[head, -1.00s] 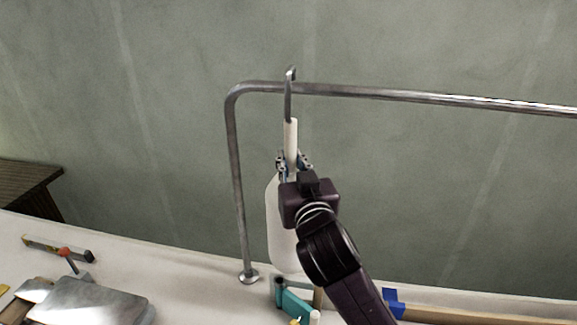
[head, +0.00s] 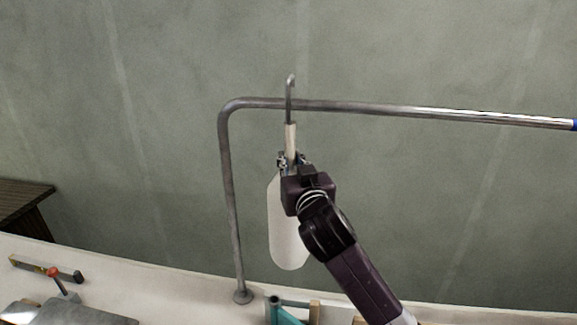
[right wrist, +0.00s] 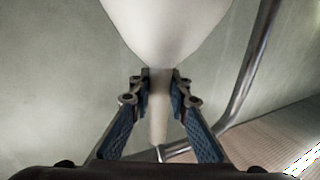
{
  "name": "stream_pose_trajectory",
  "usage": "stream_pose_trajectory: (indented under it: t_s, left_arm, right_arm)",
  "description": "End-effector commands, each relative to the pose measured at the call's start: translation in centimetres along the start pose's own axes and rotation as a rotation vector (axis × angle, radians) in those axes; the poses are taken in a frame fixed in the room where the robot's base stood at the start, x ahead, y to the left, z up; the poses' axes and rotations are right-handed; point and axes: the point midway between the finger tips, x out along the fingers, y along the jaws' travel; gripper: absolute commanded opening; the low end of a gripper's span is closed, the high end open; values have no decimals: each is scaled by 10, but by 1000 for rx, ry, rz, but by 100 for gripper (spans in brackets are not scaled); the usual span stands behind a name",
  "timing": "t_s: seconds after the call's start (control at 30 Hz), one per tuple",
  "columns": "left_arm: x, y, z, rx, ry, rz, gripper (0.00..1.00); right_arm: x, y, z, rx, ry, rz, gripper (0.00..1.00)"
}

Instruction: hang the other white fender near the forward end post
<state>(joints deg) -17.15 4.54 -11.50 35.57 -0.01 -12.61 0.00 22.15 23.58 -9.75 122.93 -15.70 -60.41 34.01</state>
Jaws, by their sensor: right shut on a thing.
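The white fender (head: 288,235) hangs upright below my right gripper (head: 291,160) in the head view. My right gripper is shut on the fender's pale neck, just above the white body; the right wrist view shows the neck between the two fingers (right wrist: 160,100). A metal hook (head: 290,95) rises from the neck. Its bent tip is above the top rail (head: 400,110), and its shaft crosses in front of the rail near the bend. Whether the hook touches the rail I cannot tell. The end post (head: 233,210) stands to the left of the fender. My left gripper is not in view.
The post's round foot (head: 242,297) stands on the pale deck. A teal tool (head: 284,313) and wooden pieces lie below the fender. A red-knobbed tool (head: 56,275) and a metal plate (head: 80,315) are at lower left. A blue band (head: 575,124) marks the rail at far right.

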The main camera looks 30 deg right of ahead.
Motion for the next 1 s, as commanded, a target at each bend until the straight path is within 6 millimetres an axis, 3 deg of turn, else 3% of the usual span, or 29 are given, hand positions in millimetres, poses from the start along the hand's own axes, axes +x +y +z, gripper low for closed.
stream_pose_trajectory:
  t_s: [0.43,0.93,0.97,1.0]
  left_arm:
    - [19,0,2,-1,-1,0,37]
    - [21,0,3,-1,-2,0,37]
    - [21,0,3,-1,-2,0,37]
    - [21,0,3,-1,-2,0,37]
  right_arm:
    - [2,1,26,2,4,-1,0]
    - [2,1,30,1,5,-1,0]
    - [2,1,30,1,5,-1,20]
    - [2,1,30,1,5,-1,24]
